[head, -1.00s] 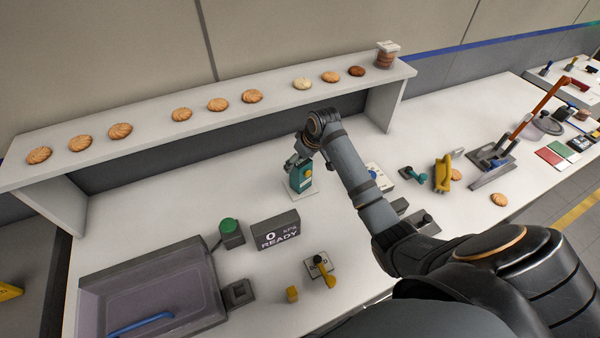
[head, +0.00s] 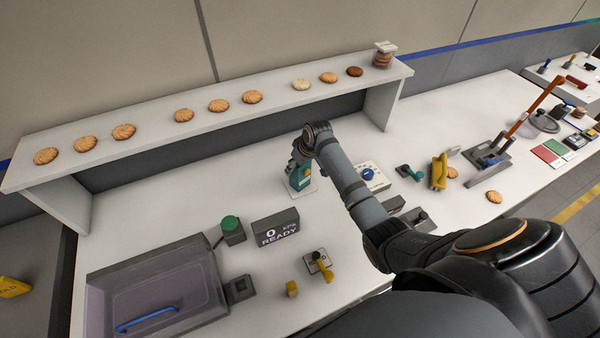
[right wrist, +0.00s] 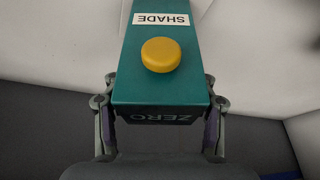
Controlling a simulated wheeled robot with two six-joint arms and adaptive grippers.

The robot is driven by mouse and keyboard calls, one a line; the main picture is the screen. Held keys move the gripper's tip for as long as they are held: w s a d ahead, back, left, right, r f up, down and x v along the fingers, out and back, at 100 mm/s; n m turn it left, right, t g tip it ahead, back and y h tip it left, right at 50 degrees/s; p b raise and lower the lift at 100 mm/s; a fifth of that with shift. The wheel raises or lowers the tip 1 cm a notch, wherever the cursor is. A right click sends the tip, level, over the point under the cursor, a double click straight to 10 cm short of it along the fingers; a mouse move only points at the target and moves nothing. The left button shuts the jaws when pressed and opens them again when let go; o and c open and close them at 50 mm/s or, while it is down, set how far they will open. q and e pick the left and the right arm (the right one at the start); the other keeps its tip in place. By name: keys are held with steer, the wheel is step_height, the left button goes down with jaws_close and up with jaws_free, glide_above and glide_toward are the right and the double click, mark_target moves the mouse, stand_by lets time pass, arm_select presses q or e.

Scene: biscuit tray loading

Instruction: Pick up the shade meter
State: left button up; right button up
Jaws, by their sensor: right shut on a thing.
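The shade meter (head: 298,181) is a teal box with a yellow button. In the head view it is upright, at or just above a pale plate (head: 306,195) on the table. I cannot tell whether it touches the plate. In the right wrist view the shade meter (right wrist: 152,85) shows its SHADE label, the yellow button and a dark ZERO face. My right gripper (right wrist: 160,125) is shut on it, one finger on each side. In the head view my right gripper (head: 299,160) is partly hidden by its wrist. My left gripper is not in view.
A shelf (head: 215,115) with several biscuits runs behind. A READY display (head: 275,228), a green button (head: 230,224) and a lidded grey box (head: 160,285) stand left and in front. A white dial unit (head: 373,176) is close right of my right forearm.

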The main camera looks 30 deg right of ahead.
steer(key=c, duration=0.4)
steer(key=shift+w+r+b, duration=0.15)
steer(key=shift+r+b, duration=0.3)
steer(key=shift+b, duration=0.05)
steer(key=shift+c, duration=0.2)
steer(key=s+r+b, duration=0.5)
steer(key=s+r, duration=0.7)
steer(key=s, duration=0.2)
steer(key=shift+a, duration=0.45)
